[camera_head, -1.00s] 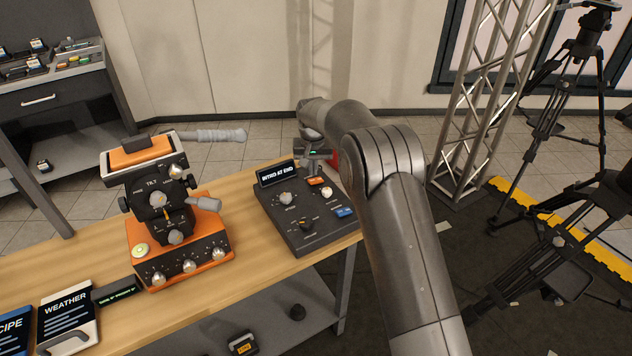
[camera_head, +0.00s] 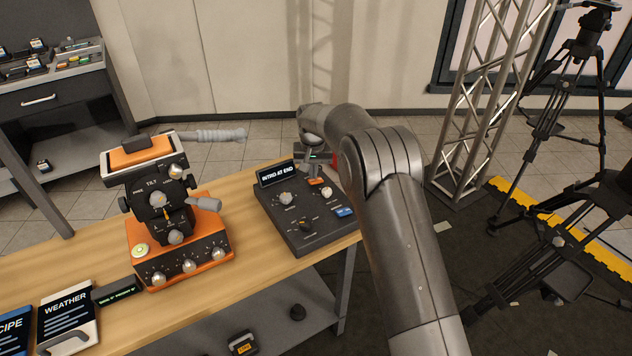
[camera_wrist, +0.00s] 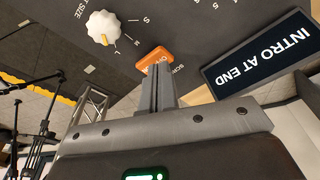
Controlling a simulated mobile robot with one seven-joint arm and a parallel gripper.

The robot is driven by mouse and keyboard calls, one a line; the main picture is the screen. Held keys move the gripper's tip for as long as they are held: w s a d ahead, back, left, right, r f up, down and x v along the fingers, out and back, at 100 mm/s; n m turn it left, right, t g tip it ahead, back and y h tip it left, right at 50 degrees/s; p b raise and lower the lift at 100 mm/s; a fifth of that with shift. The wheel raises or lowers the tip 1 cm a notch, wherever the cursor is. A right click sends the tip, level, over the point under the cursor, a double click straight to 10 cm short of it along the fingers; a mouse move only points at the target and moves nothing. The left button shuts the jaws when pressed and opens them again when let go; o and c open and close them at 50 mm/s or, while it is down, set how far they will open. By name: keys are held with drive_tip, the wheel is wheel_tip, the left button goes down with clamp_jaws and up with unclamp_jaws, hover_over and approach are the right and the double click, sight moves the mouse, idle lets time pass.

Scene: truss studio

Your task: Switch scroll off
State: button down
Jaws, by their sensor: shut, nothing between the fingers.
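The dark control box (camera_head: 300,228) stands at the right end of the wooden bench, with a small screen reading "INTRO AT END" (camera_head: 276,172) at its back. An orange switch (camera_head: 319,182) sits near its back right corner; its label is partly hidden, with "SCR" showing beside it in the wrist view. My gripper (camera_wrist: 160,78) is shut and empty. In the wrist view its fingertips are at the orange switch (camera_wrist: 153,57), overlapping its edge; I cannot tell whether they press on it. The switch's position is not clear.
The box also carries a white size knob (camera_wrist: 103,27), a grey knob (camera_head: 286,198), a black knob (camera_head: 306,226) and a blue switch (camera_head: 344,212). An orange tilt unit (camera_head: 180,262) with handles stands to the left. A truss (camera_head: 490,95) and tripods stand right.

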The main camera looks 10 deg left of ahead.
drive_tip(key=shift+f, duration=0.6)
idle(0.3)
drive_tip(key=shift+r, duration=3.55)
drive_tip(key=s+d+r+m+t, duration=0.1)
drive_tip(key=s+d+r, duration=0.7)
drive_tip(key=d+r, duration=0.25)
drive_tip(key=s+d+r+t, duration=0.1)
drive_tip(key=s+d+r, duration=0.7)
drive_tip(key=d, duration=0.4)
drive_tip(key=s+d+f+m+t, duration=0.1)
drive_tip(key=s+d, duration=0.5)
drive_tip(key=s, duration=0.7)
drive_tip(key=s+d+f+m, duration=0.1)
drive_tip(key=s+d, duration=0.6)
drive_tip(key=s, duration=0.6)
drive_tip(key=shift+s+d+f+t, duration=0.2)
drive_tip(key=shift+t, duration=0.2)
